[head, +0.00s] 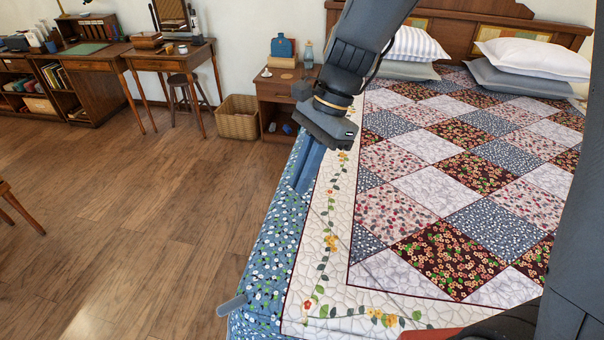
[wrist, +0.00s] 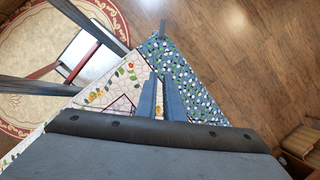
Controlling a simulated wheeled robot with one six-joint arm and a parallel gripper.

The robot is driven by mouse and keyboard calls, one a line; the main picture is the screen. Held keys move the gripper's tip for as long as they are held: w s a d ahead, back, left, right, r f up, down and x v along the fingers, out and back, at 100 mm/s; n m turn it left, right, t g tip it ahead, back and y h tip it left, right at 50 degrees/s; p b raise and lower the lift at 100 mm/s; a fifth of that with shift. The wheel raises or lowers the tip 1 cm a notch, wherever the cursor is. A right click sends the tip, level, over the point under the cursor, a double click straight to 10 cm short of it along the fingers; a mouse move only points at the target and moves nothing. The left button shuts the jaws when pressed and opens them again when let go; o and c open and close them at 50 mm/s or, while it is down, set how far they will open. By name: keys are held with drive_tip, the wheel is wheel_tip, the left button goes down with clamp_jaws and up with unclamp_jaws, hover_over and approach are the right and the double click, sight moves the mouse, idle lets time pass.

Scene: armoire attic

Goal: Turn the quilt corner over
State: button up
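The patchwork quilt (head: 425,147) lies spread over the bed, with dark floral, pink and grey-blue squares and a cream border of vines and flowers. A blue floral strip (head: 262,262) runs down its near left side. The quilt's corner shows at the front left, with a grey tab (head: 233,305) sticking out; the tab is also in the wrist view (wrist: 163,31). My gripper (head: 306,178) is above the left edge, pointing down, short of the corner. In the wrist view its two fingers (wrist: 160,78) stand slightly apart, with nothing visible held between them.
A nightstand (head: 276,95) and wicker basket (head: 238,118) stand beyond the bed's left side. Desks (head: 170,65) line the back wall. Pillows (head: 535,60) lie at the headboard. The wooden floor (head: 130,220) left of the bed is clear.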

drive_tip(key=o, duration=0.4)
drive_tip(key=shift+b+v, duration=0.7)
drive_tip(key=shift+v, duration=3.25)
drive_tip(key=shift+o, duration=0.6)
